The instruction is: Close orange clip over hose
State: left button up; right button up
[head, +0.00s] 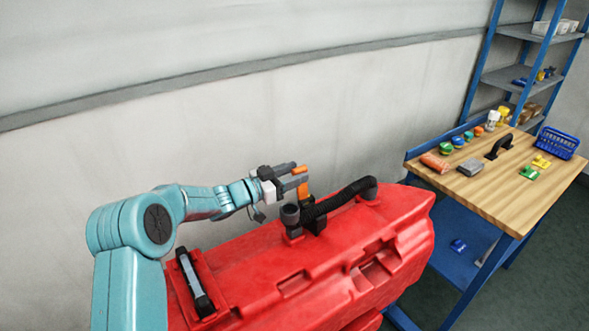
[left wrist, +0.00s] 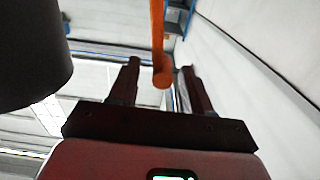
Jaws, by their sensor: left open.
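The orange clip (head: 303,190) stands upright, raised beside the near end of the black ribbed hose (head: 340,200) on top of the red tank (head: 260,262). My left gripper (head: 295,177) is open at the clip's upper end. In the left wrist view the orange clip (left wrist: 158,45) shows as a bar with a rounded end between the two spread fingers of the left gripper (left wrist: 162,78). I cannot tell whether either finger touches it. The clip's lower part is partly hidden by the dark fitting. My right gripper is not in view.
A grey round fitting (head: 290,214) stands next to the hose end. A dark handle (head: 194,283) lies on the near part of the tank. A wooden workbench (head: 500,190) with small items and a blue basket (head: 557,143) stands at right. A pale wall (head: 200,120) rises behind.

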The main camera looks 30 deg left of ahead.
pick_arm(q)
jog(key=shift+w, duration=0.35)
jog(key=shift+d, duration=0.15)
grip_shut()
jog(key=shift+s+d+m+b, duration=0.1)
jog(key=shift+m+b, duration=0.2)
jog(key=shift+b, duration=0.25)
jog(key=shift+s+d+m+b, duration=0.2)
jog(key=shift+d+m+b, duration=0.2)
jog(key=shift+b, duration=0.3)
jog(key=shift+s+d+r+b, duration=0.15)
jog(key=shift+s+d+b, duration=0.1)
jog(key=shift+d+b, duration=0.2)
jog(key=shift+s+d+b, duration=0.4)
jog(key=shift+d+b, duration=0.1)
jog(key=shift+d, duration=0.15)
jog(key=shift+s+d+b, duration=0.35)
jog(key=shift+d+b, duration=0.15)
jog(key=shift+d, duration=0.1)
grip_release()
